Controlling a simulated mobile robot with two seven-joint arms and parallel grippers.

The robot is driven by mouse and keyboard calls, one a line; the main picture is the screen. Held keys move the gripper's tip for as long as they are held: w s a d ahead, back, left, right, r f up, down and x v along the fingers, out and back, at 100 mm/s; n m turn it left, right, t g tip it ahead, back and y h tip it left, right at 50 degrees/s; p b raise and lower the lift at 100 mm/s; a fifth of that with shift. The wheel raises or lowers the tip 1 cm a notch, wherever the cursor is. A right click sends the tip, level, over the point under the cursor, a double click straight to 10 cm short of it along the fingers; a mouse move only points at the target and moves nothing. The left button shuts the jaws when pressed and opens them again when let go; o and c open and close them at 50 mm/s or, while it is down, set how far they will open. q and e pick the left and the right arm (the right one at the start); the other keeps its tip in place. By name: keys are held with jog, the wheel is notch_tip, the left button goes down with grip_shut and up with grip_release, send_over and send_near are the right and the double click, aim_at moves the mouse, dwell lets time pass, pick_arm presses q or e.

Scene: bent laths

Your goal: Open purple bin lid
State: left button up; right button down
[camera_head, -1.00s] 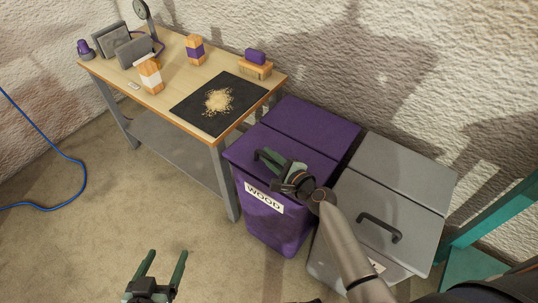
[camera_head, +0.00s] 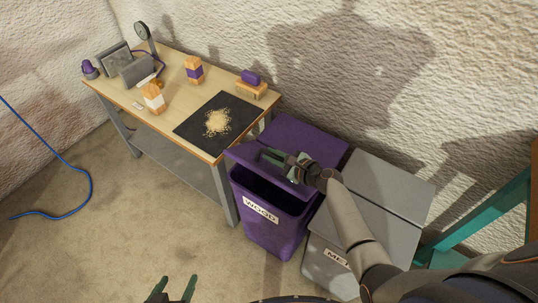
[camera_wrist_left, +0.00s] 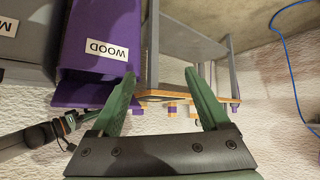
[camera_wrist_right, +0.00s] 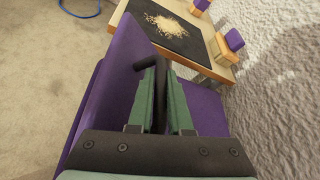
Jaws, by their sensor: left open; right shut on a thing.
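The purple bin (camera_head: 268,215) labelled WOOD stands right of the workbench. Its purple lid (camera_head: 310,140) has its front half tilted up, and a dark gap shows between the lid and the bin's front rim. My right gripper (camera_head: 272,157) is shut on the lid's black handle (camera_wrist_right: 150,64), which shows between the fingers in the right wrist view. My left gripper (camera_head: 172,290) is open and empty at the bottom of the head view, apart from the bin. The bin also shows upside down in the left wrist view (camera_wrist_left: 97,70).
A grey bin (camera_head: 375,195) stands close on the right. The workbench (camera_head: 185,120) holds a black mat (camera_head: 195,128) with shavings, wooden blocks and a sander-like block. A blue hose (camera_head: 85,180) lies on the floor at left. Floor in front is clear.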

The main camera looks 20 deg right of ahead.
pick_arm(q)
jog(key=d+f+b, duration=0.1)
jog(key=b, duration=0.2)
jog(key=w+d+f+b, duration=0.1)
jog(key=f+b, duration=0.1)
jog(key=b, duration=0.1)
pick_arm(e)
jog(key=w+d+r+m+g+y, duration=0.3)
jog(key=w+d+m, duration=0.3)
jog(key=d, duration=0.5)
jog(key=shift+w+r+y, duration=0.25)
jog(key=shift+w+y, duration=0.25)
jog(key=shift+w, duration=0.7)
pick_arm(q)
jog(key=shift+w, duration=0.1)
pick_arm(e)
jog(key=c, duration=0.8)
grip_release()
jog(key=shift+c, duration=0.2)
